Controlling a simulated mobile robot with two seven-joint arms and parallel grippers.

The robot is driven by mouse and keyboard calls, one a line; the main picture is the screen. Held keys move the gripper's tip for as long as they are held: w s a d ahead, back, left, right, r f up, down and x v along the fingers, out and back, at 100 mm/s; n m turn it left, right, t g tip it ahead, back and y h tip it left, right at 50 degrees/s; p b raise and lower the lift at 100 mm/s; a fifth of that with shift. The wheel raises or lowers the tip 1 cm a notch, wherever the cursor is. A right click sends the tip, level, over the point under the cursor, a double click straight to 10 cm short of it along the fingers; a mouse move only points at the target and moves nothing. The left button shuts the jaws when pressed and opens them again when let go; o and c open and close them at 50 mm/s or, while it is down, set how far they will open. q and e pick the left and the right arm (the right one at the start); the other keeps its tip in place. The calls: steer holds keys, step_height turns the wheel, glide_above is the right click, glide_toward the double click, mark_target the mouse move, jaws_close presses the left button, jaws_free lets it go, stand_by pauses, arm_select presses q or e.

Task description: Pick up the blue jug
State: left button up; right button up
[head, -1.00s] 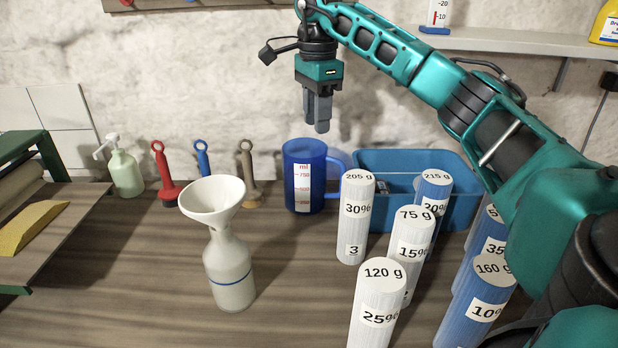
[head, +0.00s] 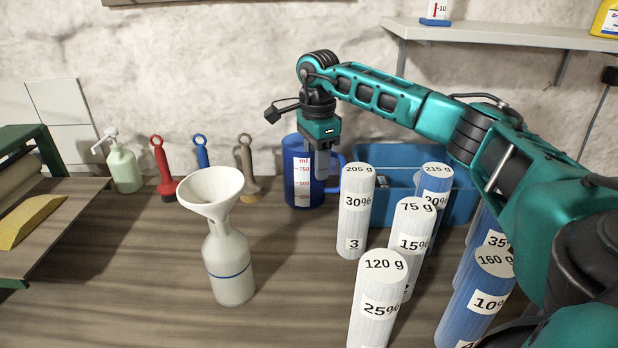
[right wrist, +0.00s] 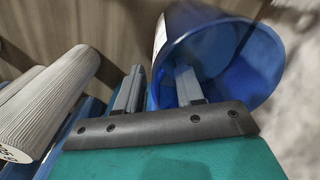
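The blue jug (head: 299,185) stands upright on the bench near the wall, with a white ml scale on its front and its handle on the right. My right gripper (head: 321,170) points down at the jug's right side, its fingers overlapping the jug and handle area in the head view. In the right wrist view the gripper (right wrist: 160,90) is open, fingers apart. One finger shows against the open mouth of the blue jug (right wrist: 255,75), the other beside its wall. I cannot tell whether either finger touches it. My left gripper is not in view.
Several white and blue cylinders, such as the 205 g one (head: 356,215), stand in front and right. A blue bin (head: 400,205) is right of the jug. A bottle with a funnel (head: 228,265) stands front left. A shelf (head: 480,36) hangs at upper right.

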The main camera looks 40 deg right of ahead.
steer(key=shift+c, duration=0.3)
jaws_close()
stand_by(0.8)
steer(key=shift+r, duration=0.15)
